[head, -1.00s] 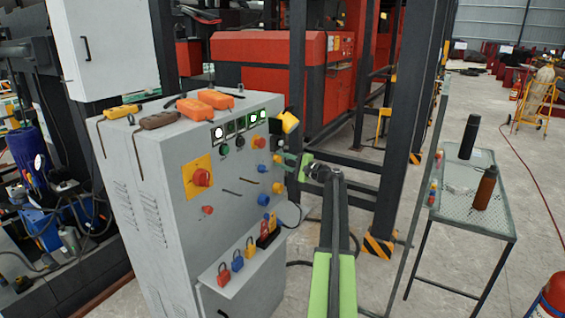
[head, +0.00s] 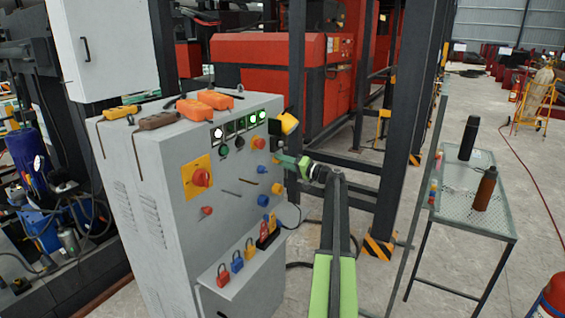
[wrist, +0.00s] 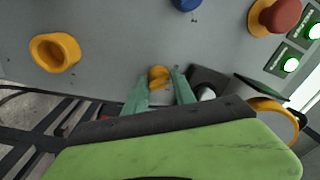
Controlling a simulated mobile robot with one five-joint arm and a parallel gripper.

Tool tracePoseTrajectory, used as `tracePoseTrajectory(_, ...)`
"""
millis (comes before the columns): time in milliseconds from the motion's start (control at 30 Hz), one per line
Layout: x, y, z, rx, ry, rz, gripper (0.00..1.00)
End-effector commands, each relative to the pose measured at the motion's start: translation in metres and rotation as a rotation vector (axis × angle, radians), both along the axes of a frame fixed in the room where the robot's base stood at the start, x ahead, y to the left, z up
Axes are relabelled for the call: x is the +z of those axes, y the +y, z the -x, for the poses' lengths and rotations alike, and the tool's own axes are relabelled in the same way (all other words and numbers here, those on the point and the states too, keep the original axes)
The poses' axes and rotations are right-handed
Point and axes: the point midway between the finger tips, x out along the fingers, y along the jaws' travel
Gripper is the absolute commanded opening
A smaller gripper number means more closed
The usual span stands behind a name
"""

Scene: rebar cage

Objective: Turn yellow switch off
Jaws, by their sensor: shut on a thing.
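The yellow switch (wrist: 159,76) sits on the grey cabinet's control face. In the wrist view it lies between the two green fingertips of my gripper (wrist: 160,88), one on each side. My gripper is shut on it. In the head view my gripper (head: 284,160) is at the right edge of the panel and mostly hides the switch. A second yellow knob (head: 277,189) is lower on the panel; it also shows at the left of the wrist view (wrist: 55,52). The exact turn of the gripped switch is hard to tell.
The grey cabinet (head: 155,190) also bears a red button (head: 259,143), a blue knob (head: 262,169) and a large red rotary switch (head: 201,178). Padlocks (head: 237,261) stand on its lower ledge. A dark post (head: 395,150) and a metal table (head: 455,207) are to the right.

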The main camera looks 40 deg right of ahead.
Motion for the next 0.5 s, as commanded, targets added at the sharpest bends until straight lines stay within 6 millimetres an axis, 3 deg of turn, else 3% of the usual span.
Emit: tracePoseTrajectory(500, -0.0015, 0.0006, 0.0004, 0.002, -0.012, 0.065, 0.0)
